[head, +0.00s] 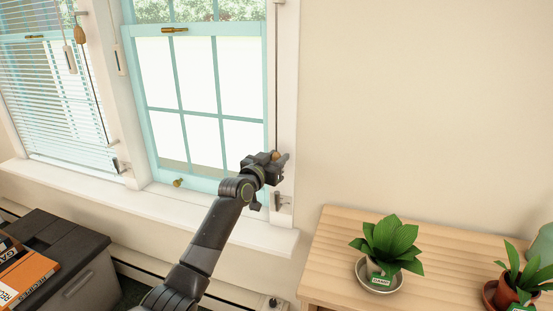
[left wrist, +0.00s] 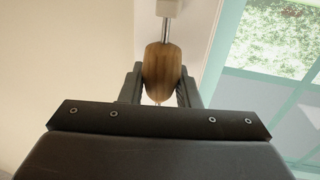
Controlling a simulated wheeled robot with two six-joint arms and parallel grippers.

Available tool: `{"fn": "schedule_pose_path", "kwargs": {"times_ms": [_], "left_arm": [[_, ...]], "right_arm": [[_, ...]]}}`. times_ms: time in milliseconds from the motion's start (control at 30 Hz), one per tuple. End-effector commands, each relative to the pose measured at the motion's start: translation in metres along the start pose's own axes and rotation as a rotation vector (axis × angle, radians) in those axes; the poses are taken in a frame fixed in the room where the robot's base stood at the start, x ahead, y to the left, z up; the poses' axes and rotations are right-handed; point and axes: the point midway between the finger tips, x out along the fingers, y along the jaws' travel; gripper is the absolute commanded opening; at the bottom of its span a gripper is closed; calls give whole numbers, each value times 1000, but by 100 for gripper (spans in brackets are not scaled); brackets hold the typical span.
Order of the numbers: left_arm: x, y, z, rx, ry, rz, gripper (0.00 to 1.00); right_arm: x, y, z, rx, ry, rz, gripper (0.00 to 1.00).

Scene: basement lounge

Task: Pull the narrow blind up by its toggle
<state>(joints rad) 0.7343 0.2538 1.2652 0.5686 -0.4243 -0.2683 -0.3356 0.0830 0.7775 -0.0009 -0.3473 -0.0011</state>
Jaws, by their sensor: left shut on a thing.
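My left gripper (head: 278,161) is at the right edge of the right-hand window, just above the sill. It is shut on a brown wooden toggle (left wrist: 162,71), which sits between both fingers in the left wrist view. The toggle hangs upright from a thin cord (head: 276,80) that runs down the right side of the frame. Only a little of the toggle (head: 275,154) shows in the head view. The right-hand window (head: 198,115) shows bright panes with no slats across them. My right gripper is not in view.
A slatted blind (head: 60,105) covers the left window, with another toggle (head: 80,34) beside it. A cleat (head: 283,201) is below my gripper. A white sill (head: 200,212) runs underneath. A wooden cabinet (head: 330,255) with potted plants (head: 388,243) stands right. The wall above it is clear.

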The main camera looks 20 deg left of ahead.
Motion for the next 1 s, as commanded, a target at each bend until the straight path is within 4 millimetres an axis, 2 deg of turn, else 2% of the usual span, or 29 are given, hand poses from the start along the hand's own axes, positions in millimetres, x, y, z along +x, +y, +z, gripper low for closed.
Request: {"fn": "schedule_pose_path", "kwargs": {"times_ms": [33,167,200,367,733,867,1000], "left_arm": [[-1,0,8,-4,-15,0,0],[-1,0,9,-5,-18,1,0],[-1,0,10,-5,-18,1,30],[-1,0,8,-4,-15,1,51],[-4,0,4,-2,-8,0,51],[-14,0,4,-2,-8,1,51],[-33,0,4,-2,-9,0,51]], "right_arm": [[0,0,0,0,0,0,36],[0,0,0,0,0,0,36],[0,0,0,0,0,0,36],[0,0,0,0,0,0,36],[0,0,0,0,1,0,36],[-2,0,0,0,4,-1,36],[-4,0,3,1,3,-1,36]]}}
